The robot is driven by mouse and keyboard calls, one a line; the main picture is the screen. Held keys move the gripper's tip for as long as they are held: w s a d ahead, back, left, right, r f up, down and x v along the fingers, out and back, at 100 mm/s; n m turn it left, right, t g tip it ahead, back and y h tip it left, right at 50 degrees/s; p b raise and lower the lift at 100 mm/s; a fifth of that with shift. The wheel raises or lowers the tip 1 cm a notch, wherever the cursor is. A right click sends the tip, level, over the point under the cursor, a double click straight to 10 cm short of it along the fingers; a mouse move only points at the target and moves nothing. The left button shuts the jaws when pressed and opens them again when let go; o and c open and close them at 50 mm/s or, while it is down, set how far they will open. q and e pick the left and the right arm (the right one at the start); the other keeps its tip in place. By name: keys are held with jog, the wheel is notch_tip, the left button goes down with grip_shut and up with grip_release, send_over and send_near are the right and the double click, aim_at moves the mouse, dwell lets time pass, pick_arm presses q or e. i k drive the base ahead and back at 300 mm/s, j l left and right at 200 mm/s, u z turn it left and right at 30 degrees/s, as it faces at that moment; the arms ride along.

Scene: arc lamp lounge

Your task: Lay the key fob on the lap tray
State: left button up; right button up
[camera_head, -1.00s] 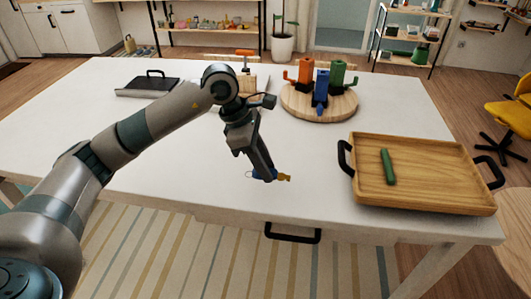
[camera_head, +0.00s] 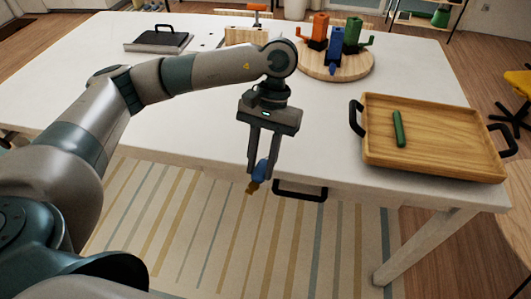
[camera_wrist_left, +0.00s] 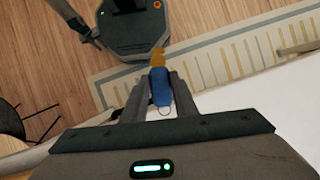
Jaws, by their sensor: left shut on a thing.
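The key fob (camera_head: 260,172) is blue with a brass-coloured key at its end. My left gripper (camera_head: 263,170) is shut on it and holds it off the table, by the front edge above the striped rug. In the left wrist view the fob (camera_wrist_left: 160,88) sits between the fingertips, with the brass part beyond them and a thin ring on the near side. The wooden lap tray (camera_head: 455,160) with black handles lies on the right of the table, apart from the gripper. A green cylinder (camera_head: 399,128) lies in it. My right gripper is not in view.
The white table (camera_head: 215,140) has clear room between gripper and tray. A round wooden board (camera_head: 312,66) with orange, green and blue pieces stands at the back. A black-handled case (camera_head: 158,40) lies back left. A drawer handle (camera_head: 300,190) juts from the front edge.

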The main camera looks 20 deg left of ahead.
aim_at(454, 139)
jog(key=i+j, duration=0.1)
jog(key=j, duration=0.65)
jog(key=z, duration=1.3)
jog(key=i+j, duration=0.05)
